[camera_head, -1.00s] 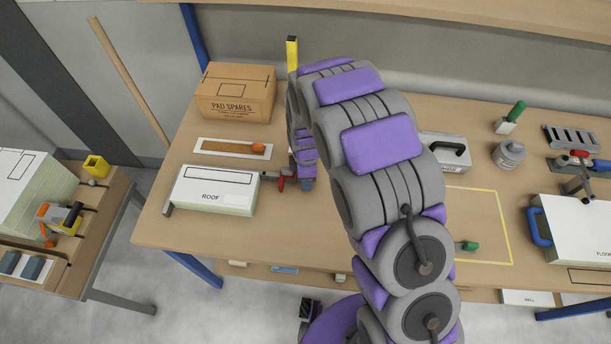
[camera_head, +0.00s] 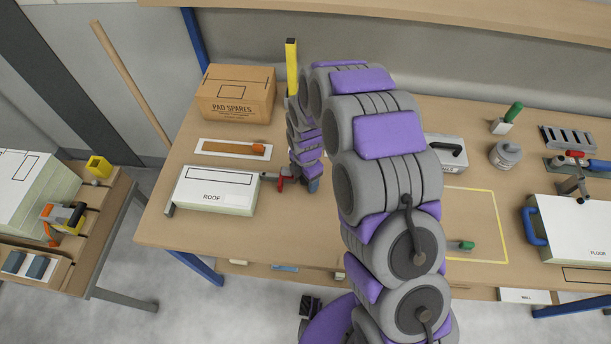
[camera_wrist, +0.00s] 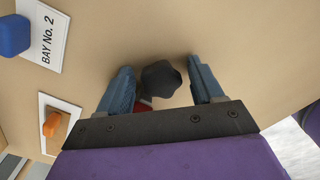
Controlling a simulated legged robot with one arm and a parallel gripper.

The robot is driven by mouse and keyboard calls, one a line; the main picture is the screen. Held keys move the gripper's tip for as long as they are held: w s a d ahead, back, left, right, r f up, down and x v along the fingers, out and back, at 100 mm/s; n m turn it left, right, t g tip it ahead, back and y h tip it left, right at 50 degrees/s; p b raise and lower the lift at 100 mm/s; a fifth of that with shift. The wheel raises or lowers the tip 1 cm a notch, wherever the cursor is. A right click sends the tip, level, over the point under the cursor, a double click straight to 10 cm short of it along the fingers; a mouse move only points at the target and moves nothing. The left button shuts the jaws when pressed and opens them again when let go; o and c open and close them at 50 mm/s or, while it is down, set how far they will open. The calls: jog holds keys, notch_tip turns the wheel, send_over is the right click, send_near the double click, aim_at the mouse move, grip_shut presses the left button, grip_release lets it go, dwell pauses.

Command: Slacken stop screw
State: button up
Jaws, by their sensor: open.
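A dark, lobed knob, seemingly the stop screw's head (camera_wrist: 161,81), shows in the wrist view between the two blue-grey fingers of my gripper (camera_wrist: 160,88). The fingers are spread, with a gap on each side of the knob. A bit of red (camera_wrist: 143,104) shows below the knob. In the head view my gripper (camera_head: 311,184) points down at the bench beside a red clamp-like part (camera_head: 285,179). This part is at the right end of the white ROOF panel (camera_head: 214,191). The knob is hidden there by my gripper.
A PAD SPARES carton (camera_head: 236,95) and an orange-ended strip on a white plate (camera_head: 232,149) are behind the panel. A yellow-topped post (camera_head: 292,68) stands near my arm. A yellow-outlined area (camera_head: 480,225) is on the right of the bench. A trolley (camera_head: 105,210) stands left.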

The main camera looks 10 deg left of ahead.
notch_tip(320, 180, up, 7)
jog(key=p, duration=0.2)
jog(key=shift+a+f+p, duration=0.1)
jog(key=shift+f+p, duration=0.05)
jog(key=shift+p, duration=0.2)
dwell(0.4)
jog(key=shift+r, duration=0.4)
jog(key=s+d+r+m, duration=0.6)
jog(key=d+r+m, duration=0.1)
jog(key=d+r, duration=0.15)
jog(key=s+d+r+m, duration=0.6)
jog(key=d+r+m, duration=0.1)
jog(key=r, duration=0.2)
jog(key=s+d+r+m+g, duration=0.1)
jog(key=s+d+r+m, duration=0.1)
jog(key=s+m, duration=0.4)
jog(key=s+d+r+m, duration=0.3)
jog(key=s+d+m, duration=0.2)
jog(key=s, duration=0.8)
jog(key=shift+d+r+m+g+b, duration=0.2)
jog(key=shift+d+m+g+b, duration=0.15)
jog(key=shift+m, duration=0.75)
